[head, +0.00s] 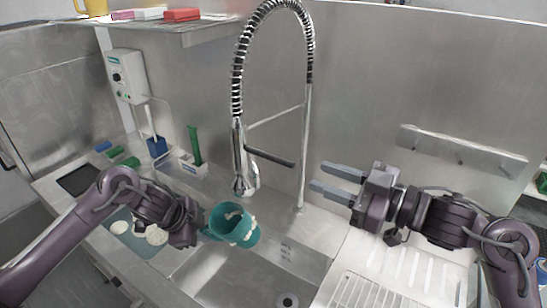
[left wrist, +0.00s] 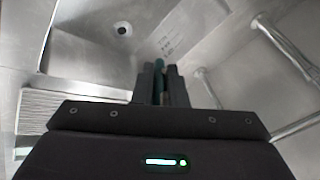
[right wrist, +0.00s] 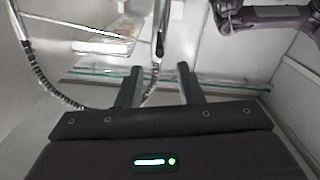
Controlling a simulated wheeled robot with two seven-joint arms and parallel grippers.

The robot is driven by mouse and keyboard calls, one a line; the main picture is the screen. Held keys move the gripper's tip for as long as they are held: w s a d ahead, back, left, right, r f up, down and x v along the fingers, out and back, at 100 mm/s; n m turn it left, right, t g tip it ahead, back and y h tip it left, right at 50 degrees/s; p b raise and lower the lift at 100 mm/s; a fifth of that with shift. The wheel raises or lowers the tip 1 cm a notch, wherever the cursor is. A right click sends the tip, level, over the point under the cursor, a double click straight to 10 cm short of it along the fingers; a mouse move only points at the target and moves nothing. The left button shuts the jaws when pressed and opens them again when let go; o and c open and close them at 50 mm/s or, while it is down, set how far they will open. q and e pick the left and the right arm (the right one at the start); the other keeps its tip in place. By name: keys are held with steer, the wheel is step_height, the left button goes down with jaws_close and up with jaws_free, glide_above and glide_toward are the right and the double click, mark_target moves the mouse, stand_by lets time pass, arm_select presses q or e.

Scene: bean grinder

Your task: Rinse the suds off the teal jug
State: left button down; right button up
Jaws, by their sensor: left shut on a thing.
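The teal jug (head: 232,222) is over the sink (head: 225,275), its open mouth facing up and tilted. White suds blobs cling to its rim and side. My left gripper (head: 202,231) is shut on the jug at its left side; a strip of teal shows between the fingers in the left wrist view (left wrist: 159,82). The tap's spray head (head: 243,180) hangs just above the jug, apart from it, and no water shows. My right gripper (head: 335,182) is open and empty, to the right of the tap's upright pipe (head: 304,150). Its fingers point left.
A dark lever (head: 270,157) sticks out from the tap. A ribbed drainboard (head: 375,290) lies at right. A caddy (head: 190,165) with a green brush and a blue holder (head: 157,146) stand at the back left. A shelf (head: 150,28) hangs above, and a wall rack (head: 462,148) is at right.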

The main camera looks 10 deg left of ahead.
mark_target(274, 158)
steer(key=x, duration=1.2)
steer(key=shift+d, duration=0.1)
jaws_close()
